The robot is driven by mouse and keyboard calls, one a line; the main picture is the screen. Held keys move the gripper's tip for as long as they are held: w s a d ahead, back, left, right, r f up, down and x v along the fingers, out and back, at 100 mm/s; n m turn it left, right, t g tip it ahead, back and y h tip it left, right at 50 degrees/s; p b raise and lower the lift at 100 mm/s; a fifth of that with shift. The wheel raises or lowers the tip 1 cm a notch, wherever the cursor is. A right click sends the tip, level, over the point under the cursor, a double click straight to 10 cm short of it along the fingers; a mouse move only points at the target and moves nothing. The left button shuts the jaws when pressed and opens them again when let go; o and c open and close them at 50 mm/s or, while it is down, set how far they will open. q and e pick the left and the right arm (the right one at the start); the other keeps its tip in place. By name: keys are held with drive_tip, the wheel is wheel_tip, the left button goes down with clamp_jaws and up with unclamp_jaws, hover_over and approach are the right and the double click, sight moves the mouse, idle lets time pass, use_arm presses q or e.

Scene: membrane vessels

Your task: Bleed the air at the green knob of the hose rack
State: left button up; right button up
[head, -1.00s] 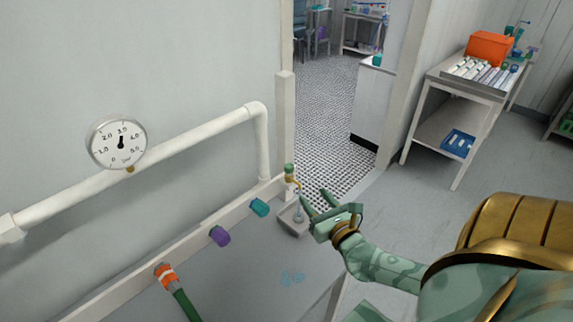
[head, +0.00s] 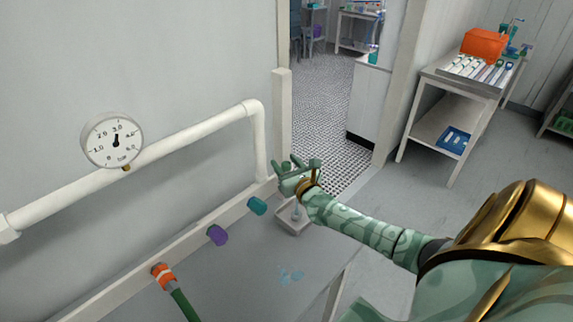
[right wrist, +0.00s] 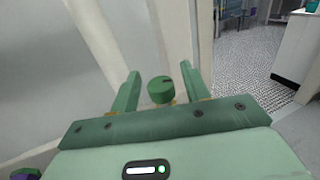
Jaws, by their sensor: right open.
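The green knob (right wrist: 161,90) shows in the right wrist view as a round cap with a dark mark on top. It stands between the two fingers of my right gripper (right wrist: 158,92), with a gap on each side. In the head view my right gripper (head: 291,167) is at the far end of the rack rail (head: 190,243) and hides the knob. The right gripper is open. The pressure gauge (head: 113,140) on the wall has its needle pointing nearly straight up, near 3.0. My left gripper is not in view.
Along the rail sit a teal fitting (head: 257,206), a purple fitting (head: 217,235) and an orange coupling (head: 163,275) with a green hose (head: 184,305). A small grey tray (head: 292,220) lies below my right gripper.

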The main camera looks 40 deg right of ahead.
drive_tip(key=c, duration=1)
drive_tip(key=shift+o, duration=0.2)
